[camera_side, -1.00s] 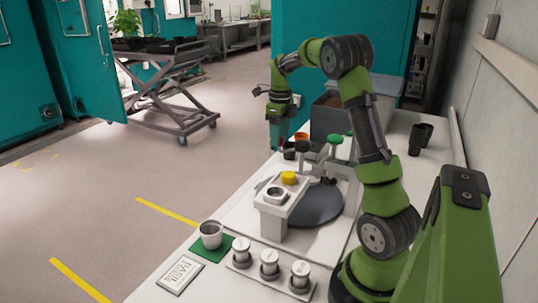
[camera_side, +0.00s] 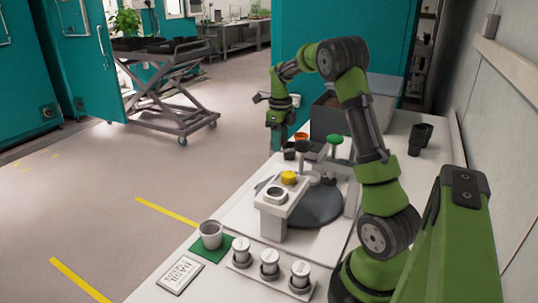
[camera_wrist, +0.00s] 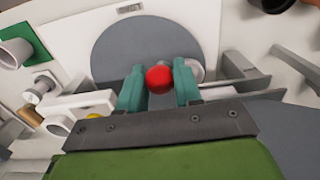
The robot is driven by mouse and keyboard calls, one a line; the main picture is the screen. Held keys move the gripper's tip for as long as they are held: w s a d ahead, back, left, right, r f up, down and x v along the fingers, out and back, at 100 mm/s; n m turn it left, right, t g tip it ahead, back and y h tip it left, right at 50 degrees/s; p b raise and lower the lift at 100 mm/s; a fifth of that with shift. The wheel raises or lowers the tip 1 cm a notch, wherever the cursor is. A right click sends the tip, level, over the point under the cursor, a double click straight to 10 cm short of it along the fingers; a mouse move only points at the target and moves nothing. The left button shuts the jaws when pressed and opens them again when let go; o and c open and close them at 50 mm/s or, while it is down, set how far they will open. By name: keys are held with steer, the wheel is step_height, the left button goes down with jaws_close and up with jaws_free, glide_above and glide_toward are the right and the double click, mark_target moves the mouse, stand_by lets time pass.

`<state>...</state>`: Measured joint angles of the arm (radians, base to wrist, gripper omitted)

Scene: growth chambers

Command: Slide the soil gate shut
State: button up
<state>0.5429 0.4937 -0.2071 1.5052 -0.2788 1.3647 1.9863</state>
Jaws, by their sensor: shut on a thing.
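A round red knob (camera_wrist: 158,79) sits between the two teal fingers of my gripper (camera_wrist: 159,84) in the wrist view. The fingers are shut on it from both sides. A large grey disc (camera_wrist: 125,45) lies beyond the knob, and metal plates (camera_wrist: 235,66) are at its right. I cannot tell which part is the soil gate or how far open it is. In the side view my gripper (camera_side: 278,143) points down at the far end of the white bench, behind the station with the grey disc (camera_side: 318,208).
A yellow knob (camera_side: 289,178) is on the white station. A white cup (camera_side: 211,232) stands on a green mat at the front. Black pots (camera_side: 420,138) stand at right.

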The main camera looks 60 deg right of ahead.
steer(key=shift+d, duration=2.65)
steer(key=o, duration=0.7)
steer(key=shift+r, duration=4.05)
